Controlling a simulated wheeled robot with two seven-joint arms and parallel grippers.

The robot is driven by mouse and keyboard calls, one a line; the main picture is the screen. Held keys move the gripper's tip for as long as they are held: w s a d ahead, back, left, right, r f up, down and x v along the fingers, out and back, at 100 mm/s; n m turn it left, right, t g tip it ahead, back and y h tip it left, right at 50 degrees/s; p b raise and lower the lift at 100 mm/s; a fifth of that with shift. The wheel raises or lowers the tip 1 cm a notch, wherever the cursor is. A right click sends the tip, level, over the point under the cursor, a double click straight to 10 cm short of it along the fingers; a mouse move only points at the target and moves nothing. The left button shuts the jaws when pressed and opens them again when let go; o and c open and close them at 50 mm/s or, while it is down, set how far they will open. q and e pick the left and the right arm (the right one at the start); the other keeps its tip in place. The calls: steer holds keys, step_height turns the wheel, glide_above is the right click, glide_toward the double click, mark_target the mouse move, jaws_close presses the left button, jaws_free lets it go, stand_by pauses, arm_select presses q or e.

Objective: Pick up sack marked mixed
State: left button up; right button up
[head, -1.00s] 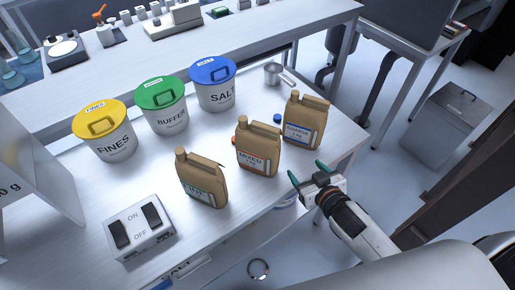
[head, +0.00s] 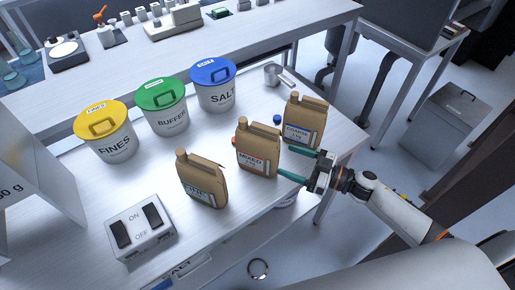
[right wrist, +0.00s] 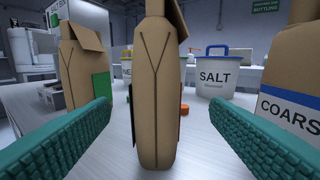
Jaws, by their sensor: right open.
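The sack marked MIXED (head: 258,147) is a brown, upright sack with an orange-bordered label. It stands on the white table between two similar sacks. My right gripper (head: 288,162) is open at its right side, fingers pointing toward it. In the right wrist view the sack (right wrist: 157,80) stands edge-on, centred between and beyond the two green fingers (right wrist: 160,112). I see no contact, and its label is hidden there. My left gripper is not in view.
The COARSE sack (head: 304,122) stands close behind the upper finger. Another brown sack (head: 202,180) stands to the left. FINES (head: 117,146), BUFFER (head: 170,118) and SALT (head: 222,96) buckets stand behind. A switch box (head: 141,230) is at front left.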

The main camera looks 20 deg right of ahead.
mark_target(262, 151)
steer(key=x, duration=0.3)
steer(key=shift+w+a, duration=0.2)
steer(key=shift+a, duration=0.05)
steer(key=p+x, duration=0.1)
steer(key=x, duration=0.4)
steer(key=shift+s+a+p, duration=0.1)
steer(key=shift+s+p, duration=0.05)
steer(key=shift+p, duration=0.25)
steer(key=shift+a+f, duration=0.15)
steer(key=shift+a, duration=0.05)
jaws_close()
steer(key=shift+w, duration=0.25)
